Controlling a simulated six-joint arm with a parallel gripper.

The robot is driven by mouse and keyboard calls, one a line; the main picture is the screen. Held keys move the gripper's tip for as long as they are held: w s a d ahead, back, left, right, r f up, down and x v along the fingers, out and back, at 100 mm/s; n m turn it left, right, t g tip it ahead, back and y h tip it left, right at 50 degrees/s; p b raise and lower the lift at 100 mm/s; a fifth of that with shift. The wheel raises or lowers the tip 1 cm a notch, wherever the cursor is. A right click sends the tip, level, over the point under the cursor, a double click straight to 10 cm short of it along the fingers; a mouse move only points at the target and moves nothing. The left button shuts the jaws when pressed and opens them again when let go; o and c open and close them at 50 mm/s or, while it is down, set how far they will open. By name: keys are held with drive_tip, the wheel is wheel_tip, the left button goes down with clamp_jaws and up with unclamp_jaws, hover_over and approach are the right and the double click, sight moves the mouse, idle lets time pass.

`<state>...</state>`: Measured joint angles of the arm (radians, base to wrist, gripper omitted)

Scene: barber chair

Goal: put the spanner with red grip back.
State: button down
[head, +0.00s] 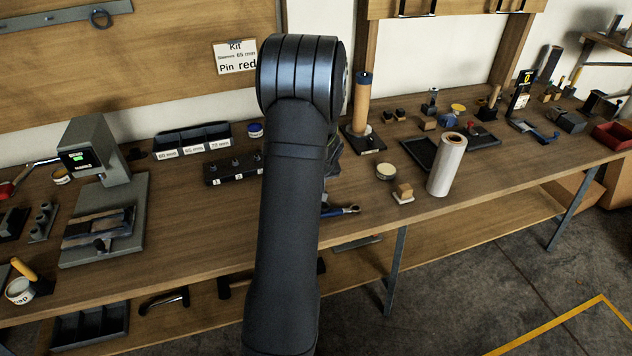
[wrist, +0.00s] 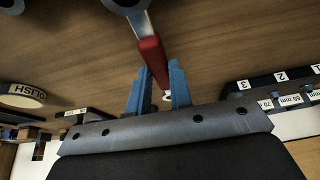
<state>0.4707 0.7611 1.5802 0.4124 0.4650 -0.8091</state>
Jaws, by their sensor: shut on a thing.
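The spanner with red grip (wrist: 152,58) is between the blue fingers of my gripper (wrist: 160,70) in the wrist view. My gripper is shut on its red grip. Its metal shank runs toward the top of that view, where the grey head is partly cut off by the frame edge. A small pale ring shows at the grip's end between the fingers. In the head view my arm hides the gripper and the held spanner. A black rack numbered 1, 2, 3 (head: 232,170) stands on the bench left of my arm; it also shows in the wrist view (wrist: 268,83).
The wooden bench (head: 205,220) holds a grey press-like device (head: 95,150), labelled bins (head: 190,141), a white roll (head: 446,165) and a small yellow-topped tin (head: 386,172). A blue-handled tool (head: 342,211) lies beside my arm. The bench front left of my arm has clear room.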

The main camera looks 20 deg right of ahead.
drive_tip(key=shift+f, duration=0.3)
drive_tip(key=c, duration=1.3)
unclamp_jaws()
drive_tip(key=v, duration=1.3)
drive_tip(key=shift+w+f, duration=0.15)
drive_tip(key=shift+w, duration=0.05)
drive_tip(key=x, duration=1.1)
drive_tip(key=shift+w+f, duration=0.15)
drive_tip(key=shift+f, duration=0.55)
drive_tip(key=shift+r, duration=0.25)
